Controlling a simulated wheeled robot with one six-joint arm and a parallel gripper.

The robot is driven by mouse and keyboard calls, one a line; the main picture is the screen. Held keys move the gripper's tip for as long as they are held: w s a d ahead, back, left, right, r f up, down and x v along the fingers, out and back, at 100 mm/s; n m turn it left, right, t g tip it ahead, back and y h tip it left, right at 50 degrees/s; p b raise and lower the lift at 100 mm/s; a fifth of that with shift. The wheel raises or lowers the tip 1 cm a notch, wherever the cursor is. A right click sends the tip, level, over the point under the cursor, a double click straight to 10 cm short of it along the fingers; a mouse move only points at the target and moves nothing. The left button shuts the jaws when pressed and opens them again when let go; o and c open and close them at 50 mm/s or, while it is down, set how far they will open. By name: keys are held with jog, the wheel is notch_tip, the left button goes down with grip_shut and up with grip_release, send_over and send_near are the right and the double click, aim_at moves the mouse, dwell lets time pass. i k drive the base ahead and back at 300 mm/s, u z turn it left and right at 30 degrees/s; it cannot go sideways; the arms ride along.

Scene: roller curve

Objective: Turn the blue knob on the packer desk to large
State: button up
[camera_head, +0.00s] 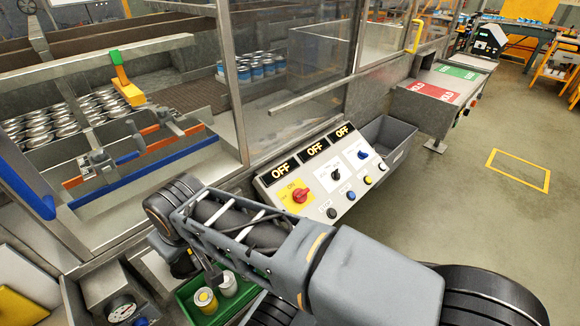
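A sloped grey control desk (322,211) stands right of the machine window, with several knobs and buttons. The blue knob (362,155) is at its upper right on a white plate; its pointer and the plate's lettering are too small to read. Three displays along the top edge each read OFF. My arm reaches across in front of the desk to the left. My gripper (207,277) seems to hang at the lower left, over a green tray, well apart from the blue knob. Its fingers are small and partly hidden behind my arm, so open or shut is unclear.
A red knob (299,195) on yellow and a black knob (336,174) sit left of the blue knob. The green tray (238,301) holds cans. A grey bin (388,141) stands behind the desk. The floor to the right is clear, with a yellow marked rectangle (517,170).

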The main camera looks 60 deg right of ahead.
aim_at(361, 155)
jog(key=z, duration=2.6)
jog(key=k, duration=1.1)
jog(key=z, duration=1.1)
jog(key=i, duration=1.55)
jog(key=u, duration=0.7)
jog(key=i, duration=0.95)
jog(key=u, duration=1.45)
jog(key=i, duration=0.45)
jog(key=u, duration=0.3)
